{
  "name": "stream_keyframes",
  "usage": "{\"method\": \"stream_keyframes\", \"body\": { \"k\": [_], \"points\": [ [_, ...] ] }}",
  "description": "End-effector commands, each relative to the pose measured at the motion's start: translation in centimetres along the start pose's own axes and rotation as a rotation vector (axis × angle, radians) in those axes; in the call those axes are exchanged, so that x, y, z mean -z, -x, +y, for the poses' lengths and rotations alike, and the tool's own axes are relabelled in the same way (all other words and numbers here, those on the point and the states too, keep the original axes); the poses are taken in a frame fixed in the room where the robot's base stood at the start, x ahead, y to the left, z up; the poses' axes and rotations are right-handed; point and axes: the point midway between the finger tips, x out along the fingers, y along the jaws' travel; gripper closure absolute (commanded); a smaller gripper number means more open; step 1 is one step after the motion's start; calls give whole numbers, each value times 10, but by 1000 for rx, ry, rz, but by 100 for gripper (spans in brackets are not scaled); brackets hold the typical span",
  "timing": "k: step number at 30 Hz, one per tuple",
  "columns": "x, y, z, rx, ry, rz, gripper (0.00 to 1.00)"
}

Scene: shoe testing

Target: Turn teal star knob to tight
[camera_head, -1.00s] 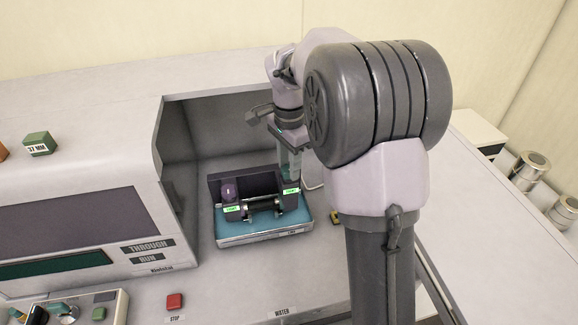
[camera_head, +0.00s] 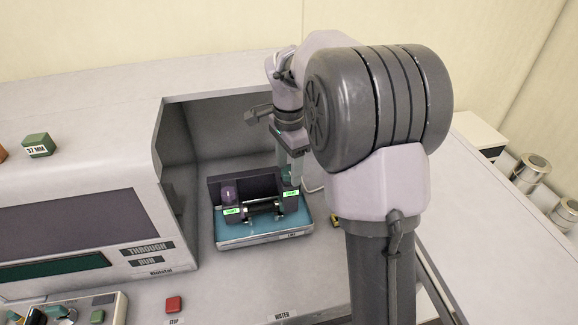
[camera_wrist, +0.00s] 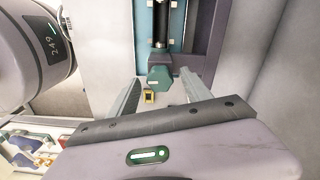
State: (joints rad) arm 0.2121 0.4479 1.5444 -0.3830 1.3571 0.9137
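The teal star knob (camera_wrist: 158,78) shows in the wrist view at the end of a dark clamp with a metal roller (camera_wrist: 160,25). In the head view the teal knob (camera_head: 287,178) is small and partly hidden at the clamp's right end, near a green label (camera_head: 291,193) too small to read surely. My gripper (camera_wrist: 160,80) is open, with one finger on each side of the knob. Gaps show between the knob and both fingers. In the head view my gripper (camera_head: 292,165) points down at the clamp's right end.
The clamp stands on a blue tray (camera_head: 262,235) inside an open machine bay (camera_head: 190,150). A purple knob (camera_head: 228,192) and another green label (camera_head: 232,211) are at its left end. A red stop button (camera_head: 173,304) is in front. The bay's side wall stands at left.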

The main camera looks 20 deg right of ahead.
Motion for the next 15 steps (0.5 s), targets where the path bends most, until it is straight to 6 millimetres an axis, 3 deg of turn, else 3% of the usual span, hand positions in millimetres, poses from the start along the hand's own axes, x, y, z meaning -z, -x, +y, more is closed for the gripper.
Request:
{"method": "stream_keyframes", "body": {
  "k": [8, 11, 15],
  "points": [
    [0, 4, 0, 1, 0, 0, 43],
    [0, 19, -1, 2, 1, 1, 43],
    [0, 60, -1, 5, 0, 2, 43]
  ]
}}
